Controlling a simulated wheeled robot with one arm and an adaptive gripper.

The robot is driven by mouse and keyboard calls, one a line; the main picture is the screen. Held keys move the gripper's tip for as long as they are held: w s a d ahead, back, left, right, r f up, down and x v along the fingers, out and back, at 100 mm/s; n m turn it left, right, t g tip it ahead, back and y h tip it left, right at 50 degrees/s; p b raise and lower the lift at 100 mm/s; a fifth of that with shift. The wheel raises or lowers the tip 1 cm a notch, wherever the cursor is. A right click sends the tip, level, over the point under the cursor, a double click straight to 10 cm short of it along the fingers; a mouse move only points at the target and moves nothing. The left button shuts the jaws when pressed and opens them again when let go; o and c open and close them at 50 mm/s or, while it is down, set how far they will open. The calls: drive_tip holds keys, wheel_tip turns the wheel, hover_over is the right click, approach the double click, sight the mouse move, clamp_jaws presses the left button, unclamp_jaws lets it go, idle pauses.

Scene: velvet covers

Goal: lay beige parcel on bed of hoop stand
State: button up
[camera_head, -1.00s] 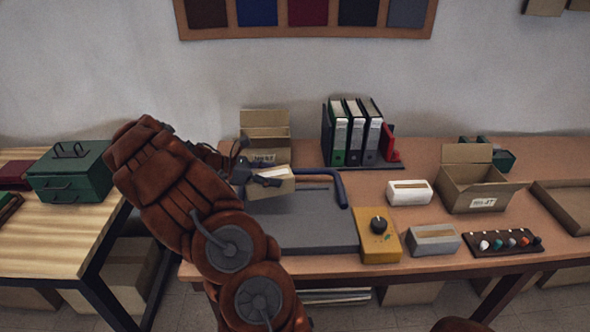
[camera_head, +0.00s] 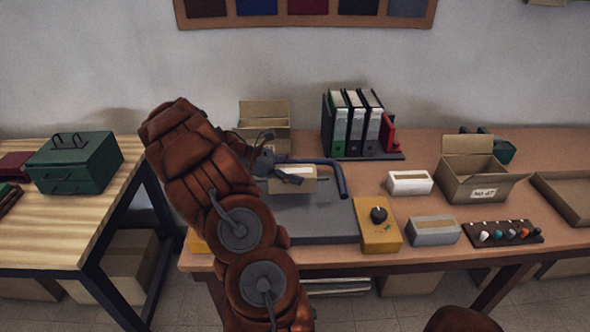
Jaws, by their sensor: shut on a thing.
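A beige parcel (camera_head: 305,184) is held in my gripper (camera_head: 287,176), whose dark fingers are closed on it. The hoop stand has a flat grey bed (camera_head: 325,220) and a blue bar (camera_head: 342,178) that bends at the right rear. The parcel is over the rear part of the bed, in front of the bar's rear stretch. I cannot tell whether it touches the bed. My brown arm hides the bed's left part.
A yellow box with a dark knob (camera_head: 378,238) stands against the bed's right side. White (camera_head: 409,190) and grey (camera_head: 433,236) boxes stand farther right. Binders (camera_head: 355,130) and an open carton (camera_head: 265,118) are behind. A green toolbox (camera_head: 75,168) is on the left table.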

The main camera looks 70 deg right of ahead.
drive_tip(key=shift+f+b, duration=1.2)
drive_tip(key=shift+f, duration=1.75)
drive_tip(key=o, duration=1.6)
drive_tip(key=shift+o, duration=0.2)
drive_tip(key=v, duration=1.2)
drive_tip(key=shift+a+f, duration=0.1)
